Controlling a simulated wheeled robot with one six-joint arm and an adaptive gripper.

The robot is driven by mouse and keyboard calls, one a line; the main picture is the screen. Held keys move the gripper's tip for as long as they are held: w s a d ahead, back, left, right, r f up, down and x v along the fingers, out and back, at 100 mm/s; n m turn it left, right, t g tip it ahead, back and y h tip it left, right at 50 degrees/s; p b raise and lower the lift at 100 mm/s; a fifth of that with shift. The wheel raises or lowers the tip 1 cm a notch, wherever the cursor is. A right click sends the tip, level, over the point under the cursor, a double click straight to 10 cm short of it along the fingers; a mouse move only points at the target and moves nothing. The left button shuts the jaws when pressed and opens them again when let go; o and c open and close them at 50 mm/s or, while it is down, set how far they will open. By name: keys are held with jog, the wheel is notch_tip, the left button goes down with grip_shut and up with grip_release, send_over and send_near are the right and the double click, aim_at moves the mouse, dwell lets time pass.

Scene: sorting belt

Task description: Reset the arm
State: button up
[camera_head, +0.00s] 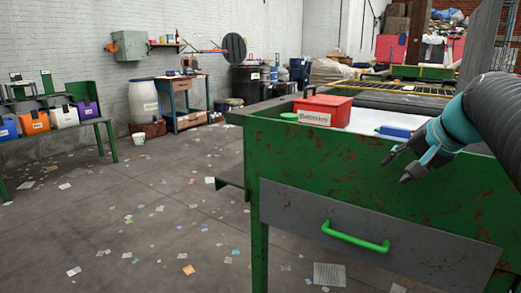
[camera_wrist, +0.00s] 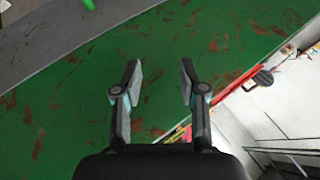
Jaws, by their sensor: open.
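My gripper (camera_head: 398,168) is at the right of the head view, in front of the green side panel of the sorting table (camera_head: 330,160). It is empty, with its two fingers spread apart. In the wrist view my gripper (camera_wrist: 157,80) also shows open, with nothing between the fingers. Behind the fingers there is the rust-marked green panel (camera_wrist: 60,115). My arm comes in from the right edge of the head view.
A red box labelled Batteries (camera_head: 322,110) and a blue object (camera_head: 396,131) are on the table. A grey drawer front with a green handle (camera_head: 355,238) is below. Coloured bins (camera_head: 65,116) stand on a left bench. Paper scraps litter the open floor.

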jog(key=s+a+f+n+g+h, duration=0.1)
jog(key=s+a+f+n, duration=0.3)
jog(key=s+f, duration=0.6)
jog(key=s+a+f+n+g+h, duration=0.1)
jog(key=s+a+f+n, duration=0.3)
jog(key=s+a+f, duration=0.5)
jog(key=shift+s+a+f+n+g, duration=0.15)
jog(key=shift+s+f+n+g, duration=0.15)
jog(key=shift+s+f, duration=0.5)
